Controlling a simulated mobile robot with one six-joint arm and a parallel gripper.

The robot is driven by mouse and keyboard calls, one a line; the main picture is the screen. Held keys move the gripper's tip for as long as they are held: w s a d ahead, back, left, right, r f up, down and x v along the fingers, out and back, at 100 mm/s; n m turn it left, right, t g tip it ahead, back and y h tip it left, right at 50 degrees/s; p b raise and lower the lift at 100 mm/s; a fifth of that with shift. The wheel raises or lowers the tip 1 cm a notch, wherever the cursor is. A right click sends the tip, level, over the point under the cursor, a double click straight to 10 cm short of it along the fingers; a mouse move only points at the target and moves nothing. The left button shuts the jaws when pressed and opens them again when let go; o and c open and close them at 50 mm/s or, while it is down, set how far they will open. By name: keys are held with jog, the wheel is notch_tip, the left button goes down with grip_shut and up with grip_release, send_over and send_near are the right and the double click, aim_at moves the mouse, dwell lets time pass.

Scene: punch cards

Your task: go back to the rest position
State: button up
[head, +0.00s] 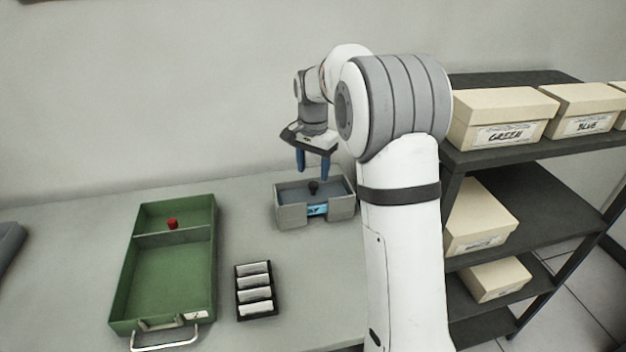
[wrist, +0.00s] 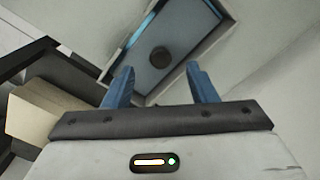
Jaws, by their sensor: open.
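My gripper (head: 313,165) is open, with its two blue fingers pointing down above a grey box (head: 292,216) on the table. The fingers look empty. Inside the box stands a dark round knob (head: 314,187), and a blue label (head: 317,210) shows at its front. In the wrist view my gripper (wrist: 160,85) has its fingers spread apart, and the dark knob (wrist: 161,57) lies beyond them on the blue inside of the box. The exact gap between fingertips and knob cannot be told.
A green tray (head: 150,285) with a divider and a red piece (head: 172,223) lies at left. A black rack (head: 256,290) holds several white cards. A dark shelf (head: 535,150) at right carries cardboard boxes, one marked GREEN (head: 502,118), one BLUE (head: 592,110).

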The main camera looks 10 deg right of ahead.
jog(key=shift+r, duration=1)
jog(key=shift+s, duration=0.1)
jog(key=s+n+t, duration=0.2)
jog(key=s+n, duration=0.6)
jog(key=s, duration=2.3)
jog(key=shift+s+d+r+n+t, duration=0.15)
jog(key=shift+s+n+t, duration=0.05)
jog(key=shift+n+t, duration=0.2)
